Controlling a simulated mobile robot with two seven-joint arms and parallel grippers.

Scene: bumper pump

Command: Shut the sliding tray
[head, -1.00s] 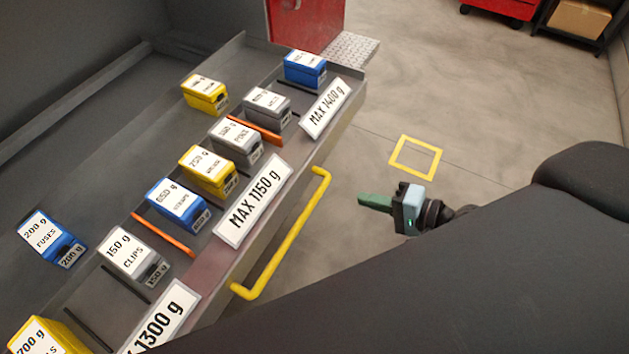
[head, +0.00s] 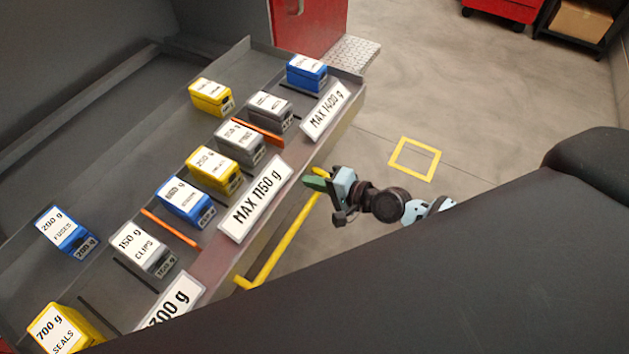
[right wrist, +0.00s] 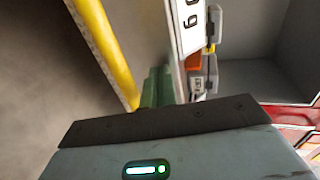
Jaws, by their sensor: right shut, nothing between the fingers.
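The sliding tray (head: 222,262) is a grey drawer pulled out from a dark cabinet, with a yellow bar handle (head: 285,245) along its front. Several labelled boxes stand in it, among them the blue 200 g fuses box (head: 62,230) and the yellow 700 g seals box (head: 60,328). My right gripper (head: 314,181) is shut and empty, its green fingers at the far end of the handle, close to the tray front. In the right wrist view the green fingers (right wrist: 158,88) lie between the yellow handle (right wrist: 105,50) and the tray front; contact is unclear. My left gripper is out of view.
White load signs, such as MAX 1150 g (head: 255,200), line the tray's front edge. A red cabinet (head: 308,22) stands beyond the tray's far end. The floor right of the tray is open, with a yellow square marking (head: 415,159).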

